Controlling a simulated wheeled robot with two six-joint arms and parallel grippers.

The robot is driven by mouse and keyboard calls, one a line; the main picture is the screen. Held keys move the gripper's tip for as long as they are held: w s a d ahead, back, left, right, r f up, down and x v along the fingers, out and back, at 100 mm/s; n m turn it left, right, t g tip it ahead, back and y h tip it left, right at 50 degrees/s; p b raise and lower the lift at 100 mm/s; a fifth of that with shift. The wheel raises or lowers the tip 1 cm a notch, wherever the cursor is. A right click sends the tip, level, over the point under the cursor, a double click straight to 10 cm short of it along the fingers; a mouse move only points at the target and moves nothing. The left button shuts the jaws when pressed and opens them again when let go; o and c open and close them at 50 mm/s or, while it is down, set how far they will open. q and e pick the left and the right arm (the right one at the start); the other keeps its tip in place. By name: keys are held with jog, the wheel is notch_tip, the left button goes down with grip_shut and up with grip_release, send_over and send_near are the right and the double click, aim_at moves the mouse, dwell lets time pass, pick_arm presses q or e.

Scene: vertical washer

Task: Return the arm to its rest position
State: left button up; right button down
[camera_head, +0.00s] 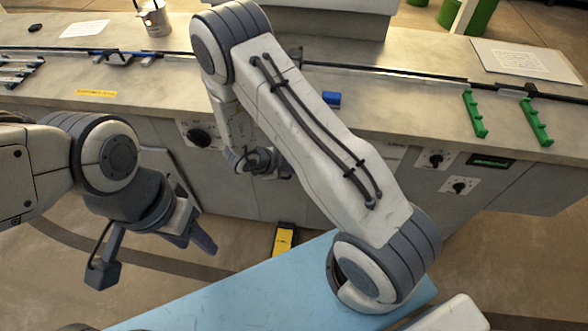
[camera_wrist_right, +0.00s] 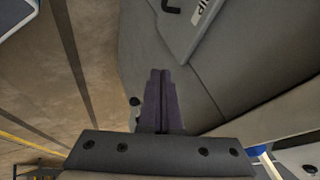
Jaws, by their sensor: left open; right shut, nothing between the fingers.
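My right arm (camera_head: 310,130) rises from the lower right, bends at the top over the bench and hangs down to its wrist in front of the bench. The right gripper is mostly hidden in the head view, near the dark wrist parts. In the right wrist view the right gripper (camera_wrist_right: 161,80) has its two dark fingers together, with nothing between them, in front of a grey panel (camera_wrist_right: 250,70). My left gripper (camera_head: 154,256) is at the left, pointing down, with its fingers wide apart and empty, over the floor.
A long grey bench (camera_head: 420,100) runs across the view, with knobs on its front. On it are a blue block (camera_head: 331,98), green holders (camera_head: 537,122), a metal pot (camera_head: 155,20) and white sheets (camera_head: 521,60). A yellow pedal (camera_head: 284,240) sits on the floor by the bench.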

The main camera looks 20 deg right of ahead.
jog(key=shift+s+a+r, duration=0.1)
jog(key=shift+a+r, duration=0.05)
jog(key=shift+r, duration=0.15)
